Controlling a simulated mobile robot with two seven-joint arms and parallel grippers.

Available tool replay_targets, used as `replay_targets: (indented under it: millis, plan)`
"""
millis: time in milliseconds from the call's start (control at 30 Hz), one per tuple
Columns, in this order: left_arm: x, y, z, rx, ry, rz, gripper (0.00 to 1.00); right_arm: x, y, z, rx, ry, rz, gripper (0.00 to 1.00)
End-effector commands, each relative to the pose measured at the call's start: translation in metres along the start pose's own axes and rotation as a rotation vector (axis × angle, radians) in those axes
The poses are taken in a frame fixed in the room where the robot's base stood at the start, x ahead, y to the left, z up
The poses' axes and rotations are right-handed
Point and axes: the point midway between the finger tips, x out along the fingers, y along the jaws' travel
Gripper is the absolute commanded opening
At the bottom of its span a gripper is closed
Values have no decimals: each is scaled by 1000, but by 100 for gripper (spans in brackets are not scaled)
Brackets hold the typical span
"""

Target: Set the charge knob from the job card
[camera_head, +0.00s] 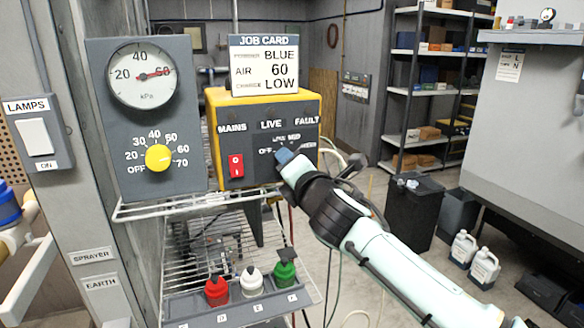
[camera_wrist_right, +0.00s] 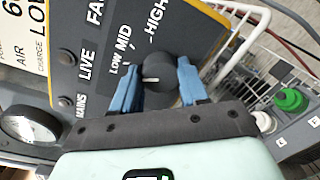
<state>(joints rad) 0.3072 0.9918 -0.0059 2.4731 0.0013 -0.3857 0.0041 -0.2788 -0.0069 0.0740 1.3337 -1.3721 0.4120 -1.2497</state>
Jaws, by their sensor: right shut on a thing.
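The job card (camera_head: 264,66) on the yellow and grey control box (camera_head: 213,130) reads powder BLUE, air 60, charge LOW. My right gripper (camera_head: 284,157) is at the box's lower right. In the right wrist view, the blue fingers of my right gripper (camera_wrist_right: 157,67) are shut on the sides of the black charge knob (camera_wrist_right: 158,72). A white mark on the knob points left in that view, near the LOW end of the scale; its exact setting is hard to tell. The fingers hide part of the scale, and the gripper hides the knob in the head view. My left gripper is out of view.
A grey panel holds a gauge (camera_head: 141,74) with its needle near 60 and a yellow air knob (camera_head: 158,158). A red mains switch (camera_head: 236,166) is left of my gripper. Red, white and green-capped containers stand in a rack (camera_head: 240,309) below.

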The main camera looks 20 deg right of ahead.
Motion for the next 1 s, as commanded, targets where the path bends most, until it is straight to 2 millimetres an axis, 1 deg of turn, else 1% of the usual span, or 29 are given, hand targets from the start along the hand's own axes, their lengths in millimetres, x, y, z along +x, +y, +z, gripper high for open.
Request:
replay_targets:
  millis: [200, 600, 633, 700, 1000]
  plan:
    - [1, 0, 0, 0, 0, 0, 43, 0, -1, 0, 41, 1, -3, 13]
    - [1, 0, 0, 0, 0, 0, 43, 0, 0, 0, 46, 2, -3, 13]
    - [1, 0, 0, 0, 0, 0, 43, 0, 0, 0, 46, 2, -2, 50]
    - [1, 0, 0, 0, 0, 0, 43, 0, 0, 0, 46, 2, -2, 69]
    - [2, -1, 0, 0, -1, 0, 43, -1, 0, 0, 46, 2, -1, 69]
